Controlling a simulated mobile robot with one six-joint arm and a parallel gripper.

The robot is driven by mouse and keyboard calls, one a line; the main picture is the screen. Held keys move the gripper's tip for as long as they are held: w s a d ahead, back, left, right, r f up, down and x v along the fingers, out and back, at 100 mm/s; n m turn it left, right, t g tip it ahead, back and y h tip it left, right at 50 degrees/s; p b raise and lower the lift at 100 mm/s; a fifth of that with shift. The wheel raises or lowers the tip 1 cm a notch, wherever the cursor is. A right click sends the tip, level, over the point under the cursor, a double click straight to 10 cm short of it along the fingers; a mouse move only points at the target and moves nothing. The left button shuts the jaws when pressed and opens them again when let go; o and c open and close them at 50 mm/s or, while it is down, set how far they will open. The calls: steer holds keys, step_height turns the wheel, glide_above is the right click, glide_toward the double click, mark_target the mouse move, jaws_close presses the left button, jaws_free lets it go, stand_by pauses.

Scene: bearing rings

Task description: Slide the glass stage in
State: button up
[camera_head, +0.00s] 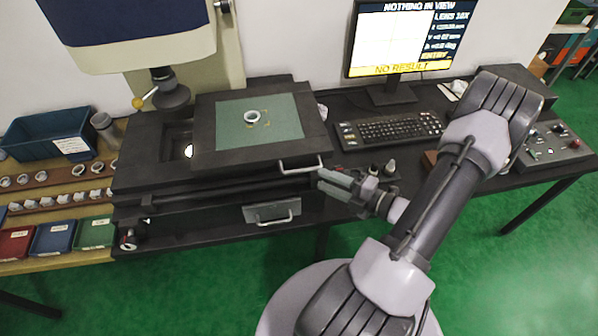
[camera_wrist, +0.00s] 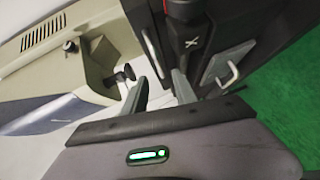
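The glass stage is a dark carriage (camera_head: 205,125) with a green glass plate (camera_head: 285,115). It sits drawn out to the right of the lens (camera_head: 168,92). A light metal ring (camera_head: 252,117) lies on the glass. A pale bar handle (camera_head: 301,169) is on the carriage's front edge. My gripper (camera_head: 324,180) is just right of this handle, fingers pointing left. In the wrist view its two fingers (camera_wrist: 160,78) are apart, and a thin pale bar, apparently the handle (camera_wrist: 153,52), shows beyond and between them. I cannot tell whether they touch it.
A lower grey panel with a handle (camera_head: 272,211) is below the stage. A keyboard (camera_head: 390,130) and monitor (camera_head: 402,40) stand to the right; the screen reads "NOTHING IN VIEW" and "NO RESULT". A control box (camera_head: 552,143) is at far right. Racked rings and bins (camera_head: 52,237) are left.

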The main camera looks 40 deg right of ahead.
mark_target(301, 171)
steer(key=b+x, duration=0.1)
steer(key=x, duration=0.7)
steer(key=shift+w+a+f, duration=0.1)
steer(key=shift+w+a, duration=0.05)
steer(key=shift+w, duration=0.05)
jaws_close()
stand_by(1.0)
